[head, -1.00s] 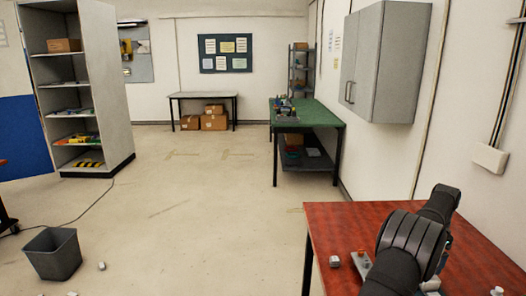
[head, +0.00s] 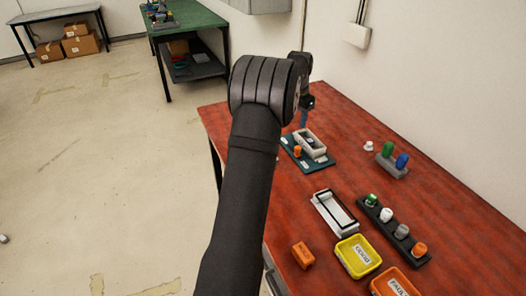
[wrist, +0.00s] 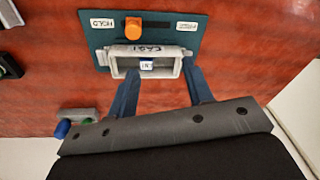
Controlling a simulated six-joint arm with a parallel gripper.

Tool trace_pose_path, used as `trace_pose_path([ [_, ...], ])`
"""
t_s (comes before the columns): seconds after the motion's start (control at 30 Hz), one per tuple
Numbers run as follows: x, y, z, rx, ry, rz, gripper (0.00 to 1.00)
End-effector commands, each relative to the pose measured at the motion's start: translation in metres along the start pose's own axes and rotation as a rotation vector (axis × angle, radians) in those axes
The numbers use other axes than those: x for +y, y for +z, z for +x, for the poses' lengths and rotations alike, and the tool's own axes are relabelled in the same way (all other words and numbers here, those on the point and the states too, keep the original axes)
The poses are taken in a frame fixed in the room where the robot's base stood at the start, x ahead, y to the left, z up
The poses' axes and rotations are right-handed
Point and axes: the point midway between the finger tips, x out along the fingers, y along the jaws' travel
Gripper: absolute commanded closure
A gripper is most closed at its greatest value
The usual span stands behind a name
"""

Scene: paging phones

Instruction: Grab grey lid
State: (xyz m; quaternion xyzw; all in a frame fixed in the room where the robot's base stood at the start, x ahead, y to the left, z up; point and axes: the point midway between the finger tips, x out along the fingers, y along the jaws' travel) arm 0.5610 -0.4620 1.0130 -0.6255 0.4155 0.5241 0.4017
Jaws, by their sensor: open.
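A grey rectangular piece with an open hollow (head: 312,144) sits on a teal board (head: 296,160). In the wrist view this grey piece (wrist: 118,62) is lettered, apparently "EAST", with a small blue-and-white label inside its hollow. It is the grey part nearest my gripper, but I cannot tell whether it is the lid. My gripper (head: 304,118) is above the board's far side, its blue fingers partly hidden by my arm. In the wrist view my gripper (wrist: 161,72) is open and empty. One finger overlaps the grey piece in view; the other is near its right end. Contact is unclear.
An orange knob (head: 297,151) stands on the teal board beside the grey piece. A black rack (head: 388,246) holds several coloured caps, one grey (head: 402,231). A stand with green and blue pegs (head: 391,170), yellow tray (head: 341,247) and orange tray (head: 376,285) share the red table.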

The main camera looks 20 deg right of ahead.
Motion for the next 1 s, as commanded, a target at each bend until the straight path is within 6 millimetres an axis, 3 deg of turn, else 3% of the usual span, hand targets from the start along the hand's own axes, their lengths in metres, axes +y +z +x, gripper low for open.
trace_pose_path([
  [0.03, -0.005, 0.015, -0.013, 0.023, -0.015, -0.061, 0.53],
  [0.3, -0.018, 0.092, -0.061, 0.156, -0.08, -0.395, 0.53],
  [0.5, -0.015, 0.136, -0.079, 0.232, -0.105, -0.573, 0.53],
  [0.6, -0.014, 0.148, -0.083, 0.253, -0.111, -0.619, 0.53],
  [0.77, -0.015, 0.151, -0.074, 0.261, -0.112, -0.642, 0.53],
  [1.0, -0.023, 0.142, -0.028, 0.257, -0.11, -0.64, 0.53],
])
